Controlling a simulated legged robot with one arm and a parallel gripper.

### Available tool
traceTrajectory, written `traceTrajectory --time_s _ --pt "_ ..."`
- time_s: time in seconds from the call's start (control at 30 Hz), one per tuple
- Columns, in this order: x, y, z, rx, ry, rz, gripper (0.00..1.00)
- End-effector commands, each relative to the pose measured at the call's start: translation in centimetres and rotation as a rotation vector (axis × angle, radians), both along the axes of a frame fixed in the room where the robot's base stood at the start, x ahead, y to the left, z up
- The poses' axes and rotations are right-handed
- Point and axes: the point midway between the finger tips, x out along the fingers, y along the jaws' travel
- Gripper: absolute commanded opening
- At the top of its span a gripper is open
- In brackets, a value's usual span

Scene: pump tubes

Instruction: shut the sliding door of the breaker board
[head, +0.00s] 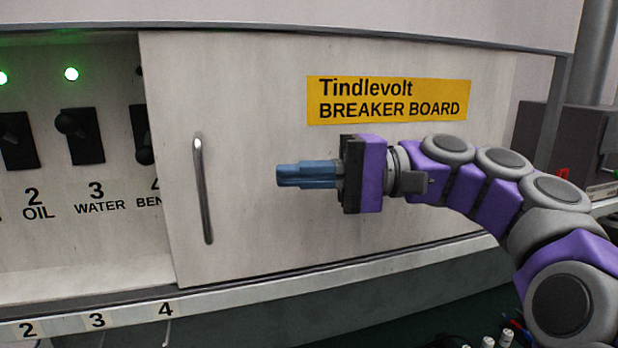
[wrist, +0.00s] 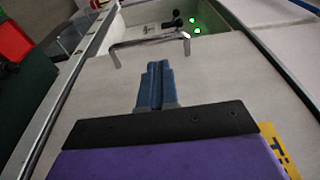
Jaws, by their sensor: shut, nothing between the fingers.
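The sliding door (head: 260,120) of the breaker board is a pale panel with a yellow label (head: 388,99). It covers the right part of the board, and the left part is open. Its upright metal bar handle (head: 203,190) is near the door's left edge. My gripper (head: 280,176) has blue fingers, shut and empty, in front of the door to the right of the handle, apart from it. In the wrist view the handle (wrist: 150,42) lies beyond the closed fingertips (wrist: 158,66).
In the opening are black switches (head: 85,135) over labels 2 OIL and 3 WATER, with green lights (head: 71,73) above; switch 4 is partly covered by the door. A numbered ledge (head: 97,320) runs below. A grey box (head: 580,140) stands at the right.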

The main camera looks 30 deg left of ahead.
Motion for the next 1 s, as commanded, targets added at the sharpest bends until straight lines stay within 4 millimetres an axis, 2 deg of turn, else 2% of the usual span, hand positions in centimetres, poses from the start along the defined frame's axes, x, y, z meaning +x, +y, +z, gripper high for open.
traceTrajectory --time_s 0.3,0.47,0.63,0.83,1.0 --pt "-3.8 5.6 -0.4 -0.005 -0.003 0.002 0.0" --pt "-4.8 7.2 -0.4 -0.006 -0.001 -0.001 0.0" --pt "-5.4 7.8 -0.3 -0.004 -0.001 -0.003 0.0" --pt "-5.5 7.1 0.0 0.001 0.0 -0.003 0.0" --pt "-5.5 7.3 -0.1 0.0 0.0 -0.003 0.0"
